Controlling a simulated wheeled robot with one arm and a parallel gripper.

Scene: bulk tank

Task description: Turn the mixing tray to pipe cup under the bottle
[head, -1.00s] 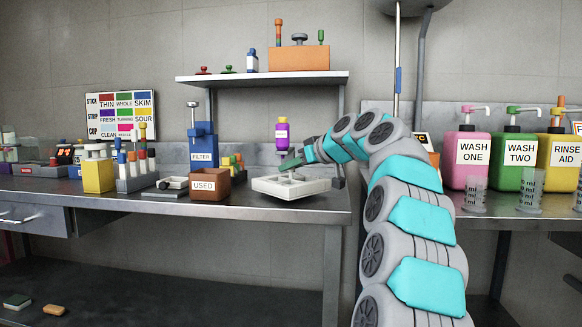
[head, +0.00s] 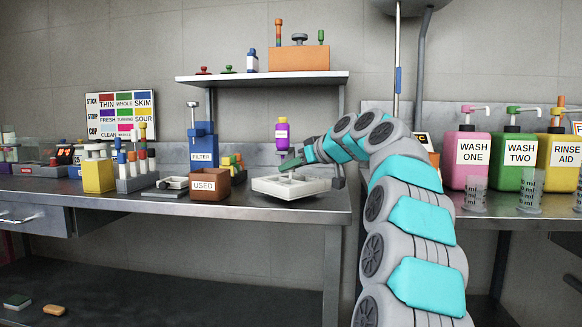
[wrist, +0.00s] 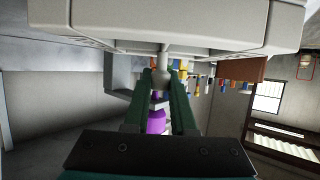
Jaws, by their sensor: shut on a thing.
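The white mixing tray (head: 268,191) sits near the right end of the steel bench, with hollows in its top. In the wrist view, the tray (wrist: 210,18) fills the top edge, and a short grey post with a round knob (wrist: 161,77) joins it. My gripper (wrist: 169,72) has its green fingers shut on this knob. In the head view, my gripper (head: 291,163) reaches in from the right over the tray's back side. The purple bottle (head: 282,137) stands behind and above the tray; it also shows in the wrist view (wrist: 156,122). I cannot tell which cup is under it.
The brown USED box (head: 210,186) stands close to the tray's left. The blue FILTER unit (head: 203,145) and a small rack (head: 233,164) are behind it. A shelf (head: 230,79) hangs above. Wash jugs (head: 466,160) stand on the right bench.

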